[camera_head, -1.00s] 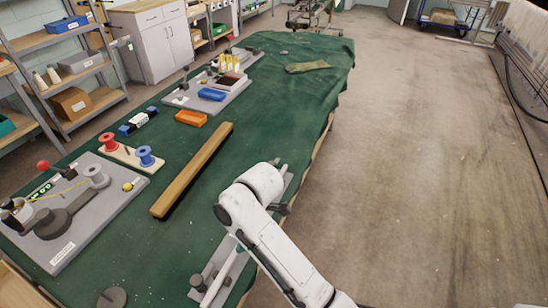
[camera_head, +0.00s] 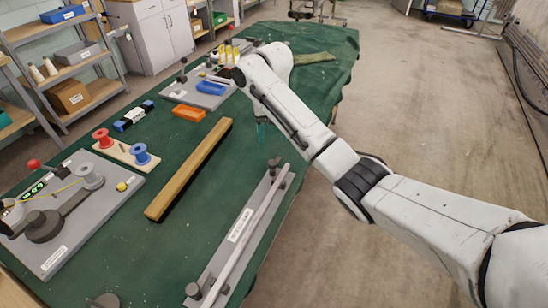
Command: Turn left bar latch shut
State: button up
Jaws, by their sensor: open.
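A long grey plate (camera_head: 212,272) with a white label lies along the near right edge of the green table. A pale bar (camera_head: 245,224) runs lengthwise on it. Dark grey fittings stand at its far end (camera_head: 276,166) and near end (camera_head: 194,291). These look like the bar latches, but I cannot tell which is the left one or whether either is turned shut.
A wooden beam (camera_head: 190,168) lies left of the plate. A board with red and blue spools (camera_head: 140,154), a grey station (camera_head: 50,258), an orange tray (camera_head: 188,113) and a blue tray (camera_head: 211,88) lie further left and back. Bare cloth separates beam and plate.

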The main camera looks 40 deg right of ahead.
aim_at(272, 163)
notch_tip(272, 163, down, 11)
jog(key=b, duration=0.4)
jog(key=shift+r, duration=0.15)
jog(key=c, duration=1.1)
